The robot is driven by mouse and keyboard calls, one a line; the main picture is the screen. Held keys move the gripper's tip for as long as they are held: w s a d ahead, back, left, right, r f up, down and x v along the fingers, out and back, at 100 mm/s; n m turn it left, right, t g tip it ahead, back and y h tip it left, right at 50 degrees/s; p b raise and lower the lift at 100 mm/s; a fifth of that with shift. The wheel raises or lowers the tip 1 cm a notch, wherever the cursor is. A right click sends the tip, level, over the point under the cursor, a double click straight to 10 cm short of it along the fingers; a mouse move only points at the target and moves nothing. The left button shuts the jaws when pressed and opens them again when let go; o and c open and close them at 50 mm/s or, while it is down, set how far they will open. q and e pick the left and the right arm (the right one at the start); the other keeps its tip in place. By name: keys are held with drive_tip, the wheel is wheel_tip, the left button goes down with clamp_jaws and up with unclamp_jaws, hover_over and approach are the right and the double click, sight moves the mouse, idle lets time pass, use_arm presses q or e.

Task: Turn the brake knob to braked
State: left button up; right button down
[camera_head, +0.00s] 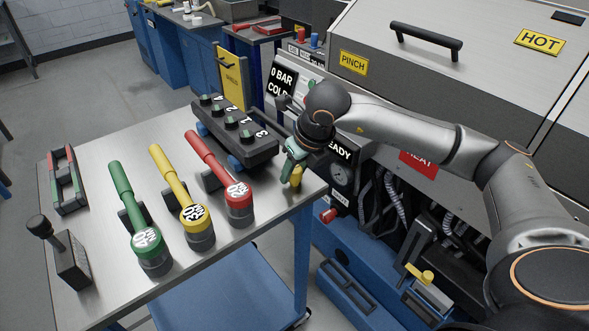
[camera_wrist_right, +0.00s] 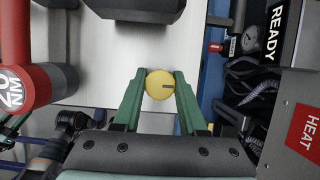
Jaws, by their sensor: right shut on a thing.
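The brake knob (camera_wrist_right: 154,84) is a round yellow knob with a dark line across its face, and the line points right in the wrist view. In the head view the knob (camera_head: 297,178) shows at the right corner of the cart top, partly covered by my gripper. My right gripper (camera_head: 292,165) comes down over it from above. In the wrist view the green fingers of my right gripper (camera_wrist_right: 159,86) are shut on the knob, one on each side.
The cart top (camera_head: 105,255) holds green, yellow and red torque tools and a dark block with numbered knobs (camera_head: 235,130) close beside my gripper. A grey and blue machine (camera_head: 345,180) with hoses stands just right of the cart.

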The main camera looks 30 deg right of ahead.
use_arm(q)
drive_tip(key=shift+f, duration=0.3)
use_arm(e)
drive_tip(key=shift+n, duration=0.3)
drive_tip(key=shift+b, duration=0.45)
drive_tip(key=shift+f+n+y, duration=0.1)
drive_tip(key=shift+n+y, duration=0.3)
drive_tip(key=shift+n, duration=0.2)
drive_tip(key=n+b, duration=0.1)
drive_tip(key=n, duration=0.1)
drive_tip(key=shift+n+g+y, duration=0.3)
drive_tip(key=shift+y, duration=0.1)
drive_tip(key=n+y, duration=0.1)
drive_tip(key=n, duration=0.1)
drive_tip(key=shift+n+g, duration=0.3)
drive_tip(key=n, duration=0.1)
drive_tip(key=n+g+y, duration=0.1)
drive_tip(key=n, duration=0.1)
drive_tip(key=shift+r+n, duration=0.2)
drive_tip(key=shift+n, duration=0.1)
drive_tip(key=n+g, duration=0.1)
drive_tip(key=n, duration=0.2)
drive_tip(key=shift+n, duration=0.3)
use_arm(q)
drive_tip(key=shift+w+d+f, duration=0.1)
drive_tip(key=shift+w+d, duration=0.2)
use_arm(e)
drive_tip(key=shift+n+g+y, duration=0.3)
drive_tip(key=shift+n+g, duration=0.6)
drive_tip(key=shift+n, duration=0.9)
